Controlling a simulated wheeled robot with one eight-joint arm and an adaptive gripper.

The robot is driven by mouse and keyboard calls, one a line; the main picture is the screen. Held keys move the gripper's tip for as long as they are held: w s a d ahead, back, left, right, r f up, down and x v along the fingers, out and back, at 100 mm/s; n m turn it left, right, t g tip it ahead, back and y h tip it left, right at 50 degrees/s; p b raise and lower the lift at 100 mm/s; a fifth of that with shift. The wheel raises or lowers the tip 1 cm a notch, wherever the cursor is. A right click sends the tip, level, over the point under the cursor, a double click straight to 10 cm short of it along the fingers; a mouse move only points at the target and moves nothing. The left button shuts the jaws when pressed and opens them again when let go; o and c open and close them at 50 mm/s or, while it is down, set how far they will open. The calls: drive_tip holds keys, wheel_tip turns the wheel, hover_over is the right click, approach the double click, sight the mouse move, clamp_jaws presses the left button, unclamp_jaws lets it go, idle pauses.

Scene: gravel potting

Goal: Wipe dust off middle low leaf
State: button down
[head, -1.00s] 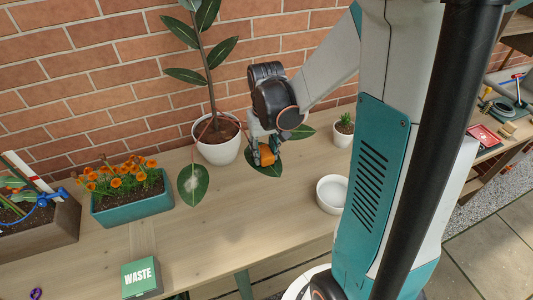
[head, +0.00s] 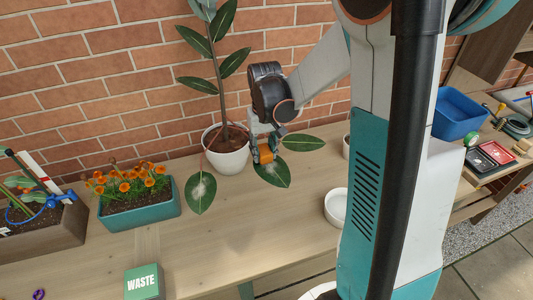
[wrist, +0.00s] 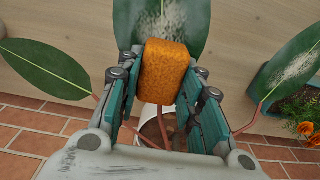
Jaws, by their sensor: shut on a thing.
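My gripper (head: 264,150) is shut on an orange sponge (wrist: 164,72), which also shows in the head view (head: 266,154). The potted plant has three low leaves. The middle low leaf (head: 274,174) hangs in front of the sponge; in the wrist view, this leaf (wrist: 185,22) has pale dust along its middle. The sponge overlaps the leaf's stem end; I cannot tell whether they touch. The left low leaf (head: 201,193) carries a whitish dust patch, also seen in the wrist view (wrist: 292,66). The right low leaf (head: 304,142) looks clean.
The white plant pot (head: 228,160) stands close behind my gripper, by the brick wall. A teal planter (head: 140,215) of orange flowers is at left, a white bowl (head: 335,207) at right. A green WASTE box (head: 143,282) is at front left. The table's middle is clear.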

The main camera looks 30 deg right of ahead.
sight(262, 146)
drive_tip(key=shift+w, duration=0.3)
drive_tip(key=shift+w+r+p, duration=0.25)
drive_tip(key=shift+r+p, duration=0.5)
drive_tip(key=shift+r, duration=0.1)
drive_tip(key=shift+s+r+p, duration=0.15)
drive_tip(key=shift+r+p, duration=0.35)
drive_tip(key=shift+r, duration=0.4)
drive_tip(key=shift+r+p, duration=0.75)
drive_tip(key=shift+r, duration=0.35)
drive_tip(key=shift+r, duration=0.1)
drive_tip(key=shift+r+p, duration=1)
drive_tip(key=shift+r, duration=0.45)
